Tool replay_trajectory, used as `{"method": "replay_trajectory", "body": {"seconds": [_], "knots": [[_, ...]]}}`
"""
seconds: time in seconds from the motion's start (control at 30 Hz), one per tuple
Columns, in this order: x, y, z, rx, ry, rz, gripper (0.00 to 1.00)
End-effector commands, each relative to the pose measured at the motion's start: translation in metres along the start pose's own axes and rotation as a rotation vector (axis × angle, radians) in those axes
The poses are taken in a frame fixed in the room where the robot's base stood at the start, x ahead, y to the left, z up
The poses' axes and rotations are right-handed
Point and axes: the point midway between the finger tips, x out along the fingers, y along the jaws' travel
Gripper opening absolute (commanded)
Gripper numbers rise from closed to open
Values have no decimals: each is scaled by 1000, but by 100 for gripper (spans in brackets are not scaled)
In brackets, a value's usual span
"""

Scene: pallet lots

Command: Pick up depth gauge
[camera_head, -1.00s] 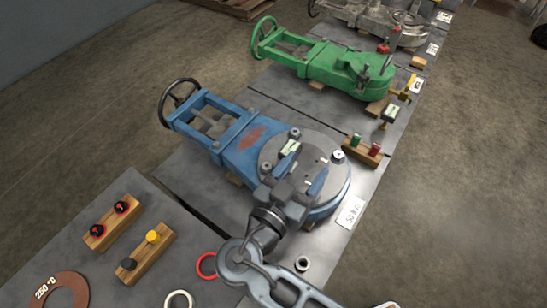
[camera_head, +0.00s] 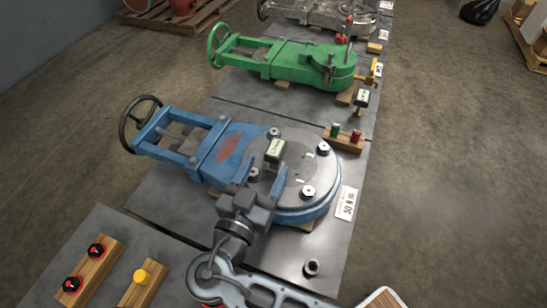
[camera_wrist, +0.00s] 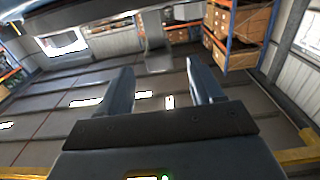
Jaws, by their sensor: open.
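My gripper (camera_head: 258,178) is over the near side of the blue valve (camera_head: 222,152), beside its round grey flange (camera_head: 305,168). In the wrist view my gripper (camera_wrist: 165,85) has its two fingers wide apart with nothing between them. A grey block with a pale green face (camera_head: 274,150) shows just past the fingers, over the flange. A similar small dark device with a pale green face and a brass stem (camera_head: 361,98) stands by the green valve (camera_head: 285,62). I cannot tell for sure which of these is the depth gauge.
A yellow tool (camera_head: 372,72) stands by the green valve. The concrete floor at right is clear.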

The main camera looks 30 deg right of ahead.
Motion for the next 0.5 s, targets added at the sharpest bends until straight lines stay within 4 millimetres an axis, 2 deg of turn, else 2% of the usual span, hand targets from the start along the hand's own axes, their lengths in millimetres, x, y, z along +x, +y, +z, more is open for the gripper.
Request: {"method": "replay_trajectory", "body": {"seconds": [0.5], "knots": [[61, 1, -1, -1, 0, 1, 66]]}}
